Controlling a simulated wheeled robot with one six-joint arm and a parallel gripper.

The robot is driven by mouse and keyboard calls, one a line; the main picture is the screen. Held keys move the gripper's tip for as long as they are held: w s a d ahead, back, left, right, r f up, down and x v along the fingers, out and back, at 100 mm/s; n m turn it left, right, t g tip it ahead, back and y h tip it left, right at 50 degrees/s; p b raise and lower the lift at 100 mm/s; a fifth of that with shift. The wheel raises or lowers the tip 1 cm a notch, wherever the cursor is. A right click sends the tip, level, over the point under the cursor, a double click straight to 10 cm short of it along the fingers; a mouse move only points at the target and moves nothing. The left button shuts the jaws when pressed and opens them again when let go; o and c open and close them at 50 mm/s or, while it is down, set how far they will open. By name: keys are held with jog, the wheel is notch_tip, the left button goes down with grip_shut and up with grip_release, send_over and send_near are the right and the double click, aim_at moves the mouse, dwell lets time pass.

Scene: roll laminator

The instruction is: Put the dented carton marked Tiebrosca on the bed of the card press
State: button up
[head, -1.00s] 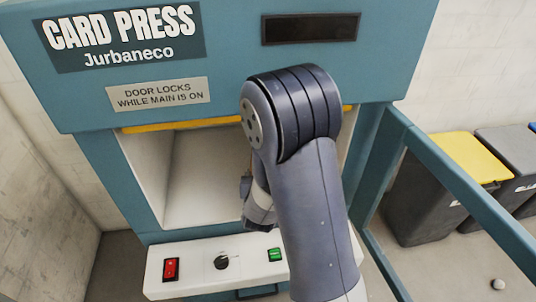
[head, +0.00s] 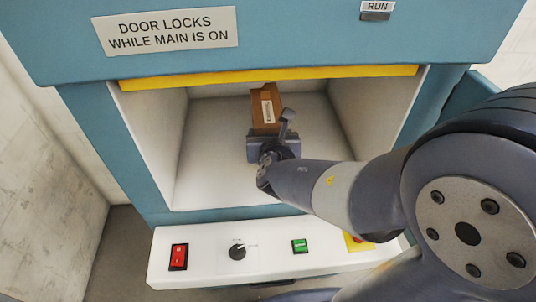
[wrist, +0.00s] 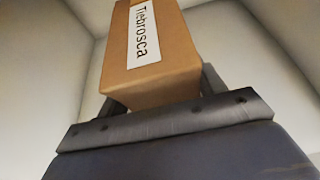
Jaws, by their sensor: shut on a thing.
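The brown carton (head: 265,103) is inside the card press chamber, toward its back. In the wrist view the carton (wrist: 165,75) carries a white label reading Tiebrosca. My gripper (head: 268,133) reaches in through the open front and is shut on the carton, with a finger showing on each side of it in the wrist view. The white bed (head: 215,175) of the press lies below and around them. I cannot tell whether the carton's underside touches the bed. No dent is clear in these views.
A yellow edge (head: 270,76) runs across the top of the opening, with chamber walls at both sides. Below is a white panel (head: 205,272) with a red switch (head: 178,257), a black knob (head: 237,251) and a green button (head: 299,246). The bed is otherwise clear.

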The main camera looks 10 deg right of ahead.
jog(key=shift+f+b, duration=1.1)
jog(key=shift+f, duration=2.1)
jog(key=shift+f, duration=0.25)
jog(key=o, duration=1.1)
jog(key=shift+r, duration=0.1)
jog(key=shift+c, duration=0.2)
jog(key=shift+s+r, duration=0.2)
jog(key=shift+r, duration=0.1)
jog(key=p+v, duration=0.4)
jog(key=v, duration=0.7)
jog(key=shift+s, duration=0.3)
